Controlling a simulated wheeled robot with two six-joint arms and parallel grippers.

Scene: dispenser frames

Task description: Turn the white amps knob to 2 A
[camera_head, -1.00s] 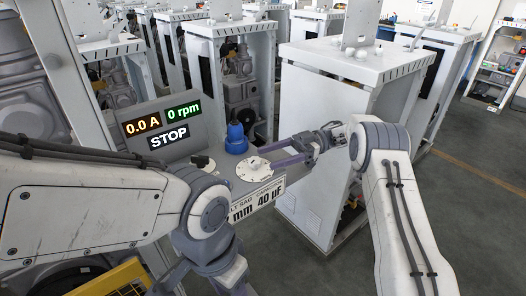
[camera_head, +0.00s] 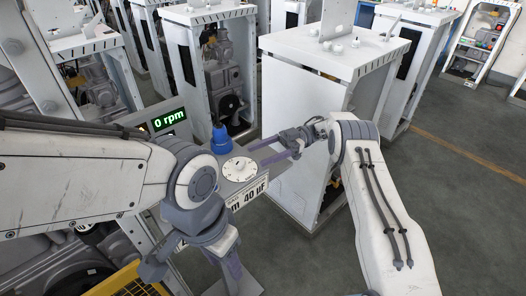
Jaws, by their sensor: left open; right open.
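A round white dial (camera_head: 238,168) with marks lies on the grey panel, above a label (camera_head: 248,193) ending in "40 µF". I cannot tell whether it is the amps knob; no amps scale is legible. My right gripper (camera_head: 261,151) comes from the right, open and empty, its purple fingers pointing left beside the dial's upper right edge. My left gripper (camera_head: 222,272) hangs low in front of the panel, open, its fingers pointing down and partly out of frame.
A green "0 rpm" readout (camera_head: 168,119) shows on the display. A blue knob-like part (camera_head: 220,138) stands behind the dial. A white cabinet (camera_head: 310,110) stands close behind my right gripper. A yellow grid (camera_head: 135,282) is at the lower left. Open floor lies right.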

